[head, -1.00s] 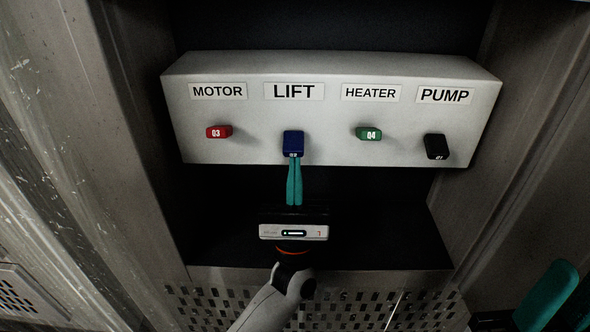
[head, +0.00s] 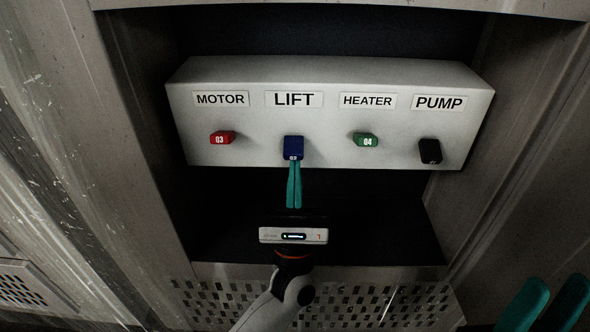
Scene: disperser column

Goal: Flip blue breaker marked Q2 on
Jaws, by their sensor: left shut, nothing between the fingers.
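The blue breaker (head: 293,148) sits under the LIFT label on the white panel (head: 330,74). It seems to tip downward, and its small marking near the lower edge is hard to read. My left gripper (head: 294,164) comes up from below with its teal fingers shut together and empty. Its fingertips are right at the underside of the blue breaker; I cannot tell whether they touch it. My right gripper (head: 551,282) is at the lower right corner, far from the panel, with its two teal fingers apart.
A red breaker (head: 222,138) under MOTOR is to the left of the blue one. A green breaker (head: 365,140) under HEATER and a black one (head: 430,151) under PUMP are to the right. Metal cabinet walls (head: 507,165) flank the recess. A perforated plate (head: 370,300) lies below.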

